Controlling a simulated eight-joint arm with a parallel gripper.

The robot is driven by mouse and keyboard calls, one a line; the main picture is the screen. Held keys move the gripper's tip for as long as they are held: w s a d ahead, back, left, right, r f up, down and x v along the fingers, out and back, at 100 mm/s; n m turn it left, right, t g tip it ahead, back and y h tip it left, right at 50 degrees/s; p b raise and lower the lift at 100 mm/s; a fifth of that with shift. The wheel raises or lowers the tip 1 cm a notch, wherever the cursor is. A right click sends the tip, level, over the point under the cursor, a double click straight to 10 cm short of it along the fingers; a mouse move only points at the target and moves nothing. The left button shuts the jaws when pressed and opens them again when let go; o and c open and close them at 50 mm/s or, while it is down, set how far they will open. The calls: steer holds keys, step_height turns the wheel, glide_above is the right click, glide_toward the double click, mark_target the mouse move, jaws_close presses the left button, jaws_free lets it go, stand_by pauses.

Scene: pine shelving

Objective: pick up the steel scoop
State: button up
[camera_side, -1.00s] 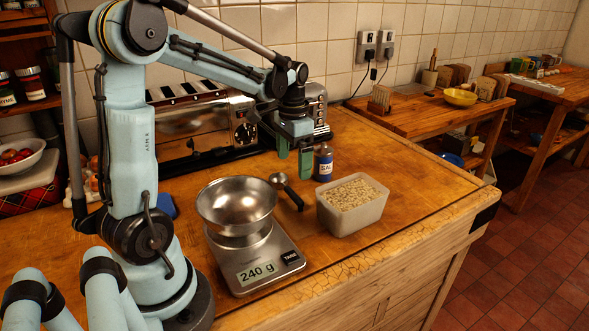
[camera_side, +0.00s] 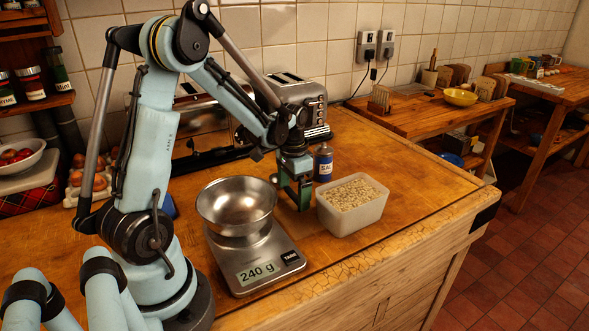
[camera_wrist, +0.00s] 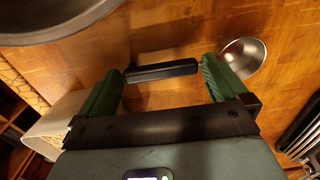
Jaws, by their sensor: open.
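The steel scoop lies on the wooden worktop. In the wrist view its black handle (camera_wrist: 162,71) lies between my green fingers, lengthwise from one towards the other. Its round steel bowl (camera_wrist: 243,57) is beyond the right finger, which hides the join. My gripper (camera_wrist: 164,75) is open, with its fingers near the two ends of the handle and nothing clamped. In the side view my gripper (camera_side: 297,192) points down between the scale and the oat tub, and it hides most of the scoop. I cannot tell there how high the fingertips are.
A scale (camera_side: 256,262) reading 240 g, with a steel bowl (camera_side: 236,205) on it, stands left of my gripper. A tub of oats (camera_side: 352,218) is close on the right. A blue bottle (camera_side: 323,163) and a toaster (camera_side: 298,98) stand behind. The front right worktop is clear.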

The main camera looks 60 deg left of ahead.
steer(key=c, duration=0.7)
steer(key=shift+o, duration=0.2)
step_height(320, 180, up, 9)
steer(key=w+d+r+n+t, duration=0.7)
steer(key=w+d+r+n, duration=0.3)
steer(key=n, duration=0.8)
steer(key=shift+w+d+r+t, duration=0.3)
steer(key=shift+d+r, duration=0.05)
steer(key=shift+d, duration=0.5)
